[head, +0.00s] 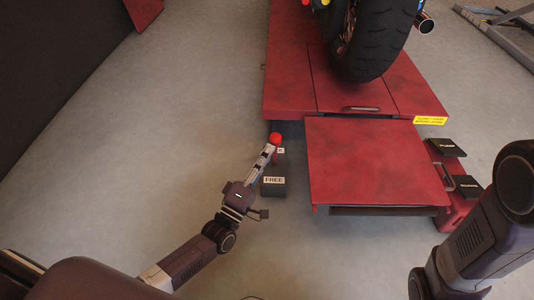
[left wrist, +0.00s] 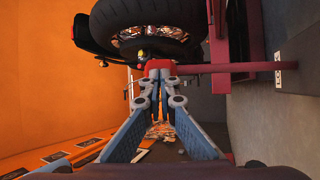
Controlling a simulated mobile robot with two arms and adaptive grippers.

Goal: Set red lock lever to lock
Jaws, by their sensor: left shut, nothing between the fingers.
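The red lock lever has a round red knob (head: 275,139) and a thin red rod that runs down to a dark base (head: 273,188) left of the lift's ramp. The base carries a FREE label at its near end and a second, partly covered label farther back. In the left wrist view the red rod (left wrist: 225,68) runs from the fingertips toward a LOCK label (left wrist: 279,78). My left gripper (head: 269,150) is shut and empty, with its tips right at the knob. I cannot tell whether they touch. My right gripper is out of view.
The red lift platform (head: 290,90) holds a motorcycle, whose tire (head: 380,40) stands above it. The red ramp (head: 375,165) lies right of the lever. Black pedals (head: 447,148) are at its right side. Grey floor left of the lever is clear.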

